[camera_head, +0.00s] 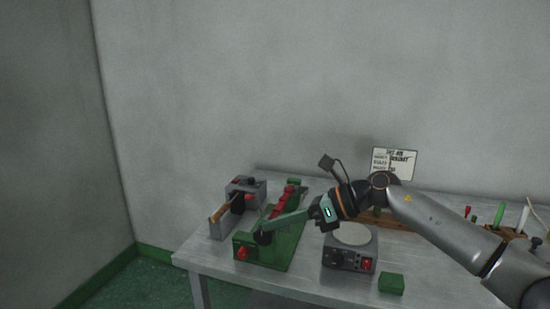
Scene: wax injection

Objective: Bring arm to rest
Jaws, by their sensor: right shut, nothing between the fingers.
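My right arm reaches in from the right. Its gripper (315,211) is shut and empty, low over the table between the green machine (278,256) and a grey box with a round pale top. The fingertips are small and hard to make out. A dull green bar (286,224) runs from beside the gripper down left to a dark round end over the green machine. I cannot tell whether the gripper touches this bar. My left gripper is not in view.
A metal table (222,256) stands against a grey wall. The grey box (350,256) stands below my wrist, with a small green block (391,284) to its right. A grey device (244,195) stands at the left. A sign (395,163) and several tools are behind and right of my arm.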

